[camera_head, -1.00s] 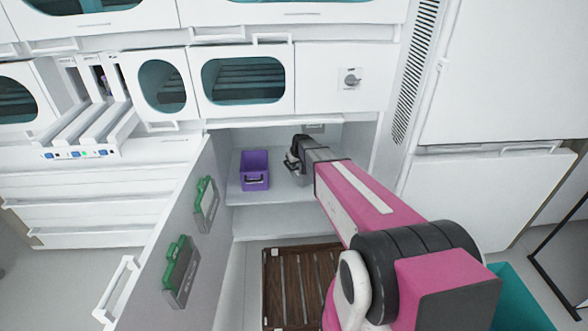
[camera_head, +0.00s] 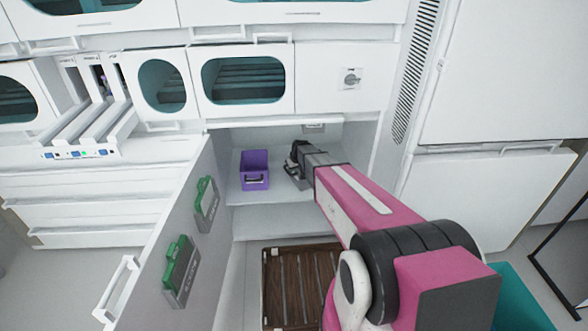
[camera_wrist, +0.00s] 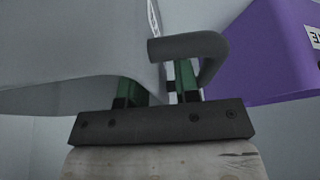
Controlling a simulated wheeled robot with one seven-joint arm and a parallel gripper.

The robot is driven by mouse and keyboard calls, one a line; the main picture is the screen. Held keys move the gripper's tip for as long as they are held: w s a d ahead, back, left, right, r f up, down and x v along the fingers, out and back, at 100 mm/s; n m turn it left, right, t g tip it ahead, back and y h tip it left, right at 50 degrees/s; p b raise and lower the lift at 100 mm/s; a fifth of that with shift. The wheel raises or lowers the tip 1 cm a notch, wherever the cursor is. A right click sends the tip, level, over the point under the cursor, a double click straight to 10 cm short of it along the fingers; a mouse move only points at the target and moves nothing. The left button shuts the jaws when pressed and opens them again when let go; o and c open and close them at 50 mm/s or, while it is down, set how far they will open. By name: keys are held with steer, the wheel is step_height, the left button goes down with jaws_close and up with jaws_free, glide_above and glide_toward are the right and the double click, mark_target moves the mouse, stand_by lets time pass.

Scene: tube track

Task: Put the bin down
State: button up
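In the wrist view a light grey bin (camera_wrist: 75,45) fills the left side, with a dark grey bar handle (camera_wrist: 188,46) on it. The two green fingers of my gripper (camera_wrist: 158,88) stand apart with a gap between them. The handle is right at the fingertips, and its leg passes close to the right finger; contact is unclear. In the head view my gripper (camera_head: 296,164) is inside the open cabinet at shelf height, right of the purple bin. The grey bin is hard to make out there, largely lost against the pale interior and my arm.
A purple bin (camera_head: 255,172) stands on the cabinet shelf (camera_head: 270,197) left of my gripper; it also shows in the wrist view (camera_wrist: 262,50). The open cabinet door (camera_head: 185,235) is at the left. A brown slatted crate (camera_head: 284,290) stands below.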

steer(key=v, duration=0.4)
steer(key=s+v, duration=0.1)
steer(key=v, duration=0.3)
steer(key=shift+d, duration=0.1)
steer(key=s+d+r+m+g, duration=0.1)
steer(key=s+d+r, duration=0.1)
steer(key=s, duration=0.8)
steer(key=s+d+r+m+g+h, duration=0.1)
steer(key=s+d+r+m, duration=0.1)
steer(key=s, duration=0.8)
steer(key=s+d+r+m+g, duration=0.1)
steer(key=s+d+r+g, duration=0.1)
steer(key=s, duration=0.8)
step_height(320, 180, up, 3)
steer(key=shift+s+d+f+m+h, duration=0.15)
steer(key=shift+d+m+h, duration=0.2)
steer(key=shift+d, duration=0.35)
